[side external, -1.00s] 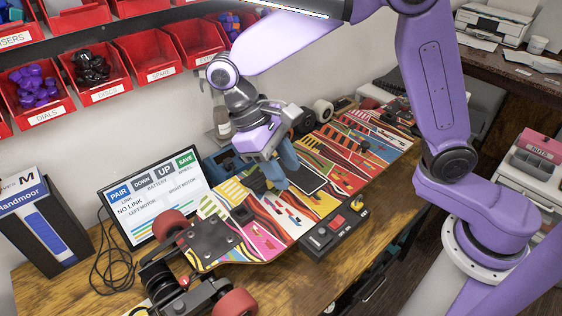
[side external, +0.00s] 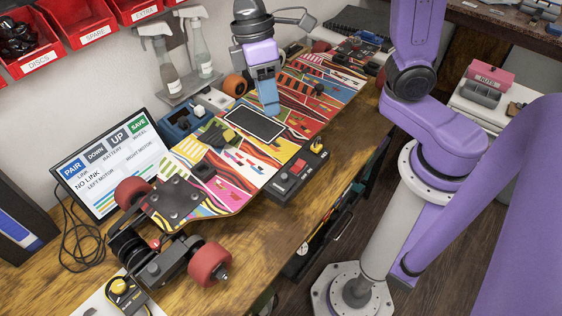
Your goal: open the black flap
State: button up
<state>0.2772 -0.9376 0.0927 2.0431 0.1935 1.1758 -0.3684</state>
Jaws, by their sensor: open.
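The black flap (side external: 254,122) is a flat dark rectangle with a light edge, in the middle of the colourful skateboard deck (side external: 285,151). It looks closed, lying level with the deck. My gripper (side external: 271,108) points down at the flap's far right end with its blue fingers. The fingers overlap one another in this view, so the gap between them is hidden. The gripper is open and holds nothing visible. I cannot tell whether the fingertips touch the flap or hover just above it.
A control box (side external: 297,172) with a red switch and yellow knob stands along the deck's near edge. A monitor (side external: 104,168) reading "NO LINK" stands at left. Red wheels (side external: 210,264) and a motor sit at the near end. Spray bottles (side external: 199,48) stand behind.

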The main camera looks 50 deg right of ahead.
jog(key=d+n, duration=0.1)
send_near(284, 175)
jog(key=shift+t+y, duration=0.3)
jog(key=shift+y, duration=0.1)
jog(key=x, duration=0.7)
jog(key=shift+s+d+f, duration=0.3)
jog(key=shift+s+d, duration=0.05)
jog(key=shift+s, duration=0.05)
grip_shut()
